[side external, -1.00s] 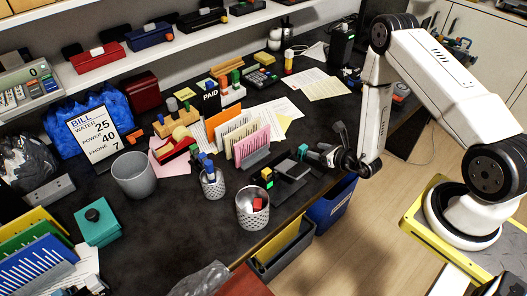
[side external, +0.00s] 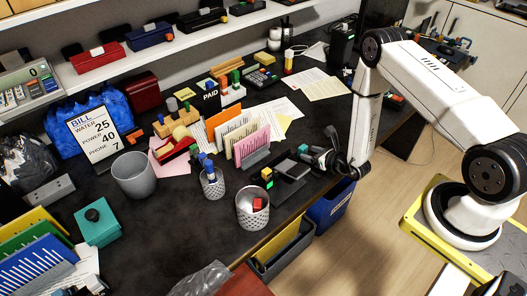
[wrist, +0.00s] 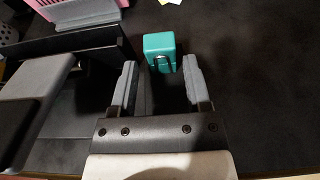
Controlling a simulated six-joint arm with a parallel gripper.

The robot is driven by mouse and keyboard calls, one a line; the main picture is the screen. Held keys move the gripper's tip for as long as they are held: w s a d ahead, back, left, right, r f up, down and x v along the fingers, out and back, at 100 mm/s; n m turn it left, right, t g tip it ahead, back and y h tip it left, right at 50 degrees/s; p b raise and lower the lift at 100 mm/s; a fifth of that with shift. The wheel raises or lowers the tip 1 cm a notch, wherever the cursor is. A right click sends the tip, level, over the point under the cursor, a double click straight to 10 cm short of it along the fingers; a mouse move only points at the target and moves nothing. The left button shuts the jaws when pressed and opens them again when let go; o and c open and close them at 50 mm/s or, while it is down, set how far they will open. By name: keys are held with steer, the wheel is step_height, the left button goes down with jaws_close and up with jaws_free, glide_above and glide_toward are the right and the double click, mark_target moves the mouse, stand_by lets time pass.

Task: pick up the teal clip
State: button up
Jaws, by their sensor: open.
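The teal clip (wrist: 158,43) lies on the dark desk in the wrist view, with a dark wire loop on its near side. My gripper (wrist: 161,72) is open, and its two grey fingers point at the clip. The near part of the clip shows between the fingertips, with a gap on each side; I cannot tell the height between them. In the side view the clip (side external: 303,149) is a small teal spot just left of my gripper (side external: 314,154). Nothing is held.
A dark device with grey parts (side external: 291,170) stands close beside the clip. A pink card holder (side external: 250,145) and mesh cups (side external: 252,212) are farther left. The desk right of the clip is mostly clear in the wrist view (wrist: 255,80). A blue bin (side external: 332,204) is below the desk edge.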

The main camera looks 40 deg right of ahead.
mark_target(305, 152)
steer(key=shift+x, duration=2.6)
steer(key=shift+f, duration=0.1)
jaws_close()
